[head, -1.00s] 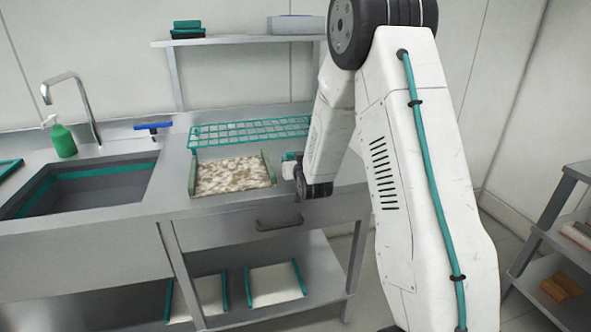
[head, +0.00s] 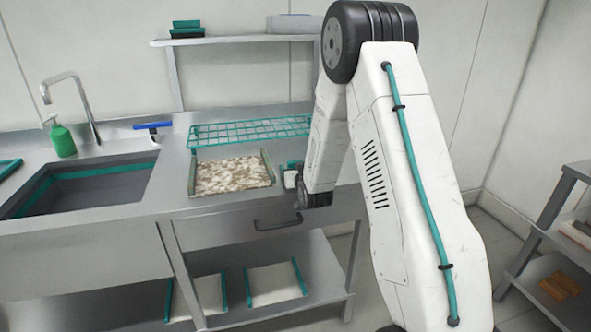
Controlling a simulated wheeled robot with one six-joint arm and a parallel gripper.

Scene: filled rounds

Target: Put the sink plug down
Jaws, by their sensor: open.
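I cannot make out a sink plug in the head view. The sink (head: 88,190) is at the left, a dark basin with a teal band inside; no plug shows in the part I see. My gripper (head: 290,178) is partly seen at the end of my arm, by the right front of the counter, right of the shallow tray. My wrist and arm hide part of it. The jaws are open, and I see nothing held between them.
A shallow tray (head: 268,166) with speckled contents and a teal wire rack (head: 250,131) are on the counter (head: 172,190). A green bottle (head: 63,140), a tap (head: 88,105) and a blue-handled tool (head: 152,126) stand around the sink. A drawer handle (head: 278,222) protrudes below.

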